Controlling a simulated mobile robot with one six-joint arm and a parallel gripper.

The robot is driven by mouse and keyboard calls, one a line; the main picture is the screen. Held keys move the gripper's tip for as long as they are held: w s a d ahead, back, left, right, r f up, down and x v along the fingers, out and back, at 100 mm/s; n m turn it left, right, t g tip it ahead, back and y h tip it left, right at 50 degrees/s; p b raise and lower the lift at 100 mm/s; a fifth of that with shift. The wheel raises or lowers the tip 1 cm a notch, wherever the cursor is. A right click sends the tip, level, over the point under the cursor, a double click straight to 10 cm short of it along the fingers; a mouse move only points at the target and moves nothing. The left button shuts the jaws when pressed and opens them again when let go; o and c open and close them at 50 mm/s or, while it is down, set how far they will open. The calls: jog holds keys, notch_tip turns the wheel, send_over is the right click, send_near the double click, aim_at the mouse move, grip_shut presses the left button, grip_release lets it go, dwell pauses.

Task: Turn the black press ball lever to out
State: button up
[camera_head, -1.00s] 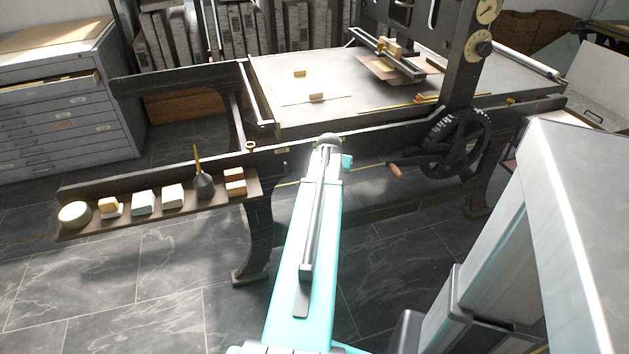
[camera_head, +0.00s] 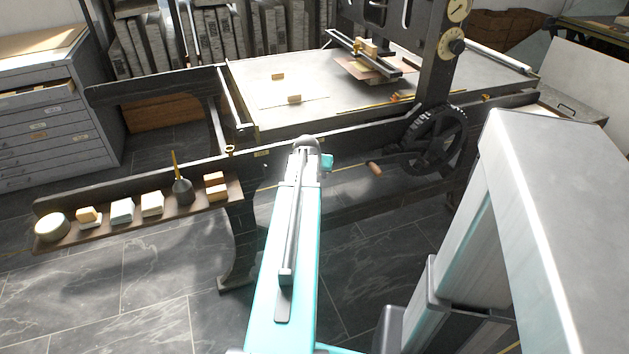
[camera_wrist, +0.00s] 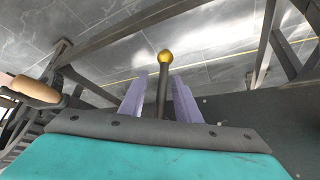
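The black lever (camera_wrist: 162,90) with a yellow ball (camera_wrist: 165,57) on its end shows in the wrist view, standing between the two pale purple fingers of my gripper (camera_wrist: 163,97). The fingers are apart, with a visible gap left of the lever; I cannot tell whether the right finger touches it. In the head view my arm reaches to the press's near side rail (camera_head: 375,131), and its end hides the gripper and the lever. The black press (camera_head: 432,85) has a pale flat bed (camera_head: 330,95).
A spoked black wheel (camera_head: 437,140) with a wooden crank handle (camera_head: 375,168) is right of my arm; a wooden handle (camera_wrist: 35,88) also shows at left in the wrist view. Grey drawers (camera_head: 45,130) stand far left.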

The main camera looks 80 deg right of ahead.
jog(key=shift+a, duration=0.15)
jog(key=p+v, duration=0.1)
jog(key=v, duration=1.2)
jog(key=shift+r, duration=0.3)
dwell(0.4)
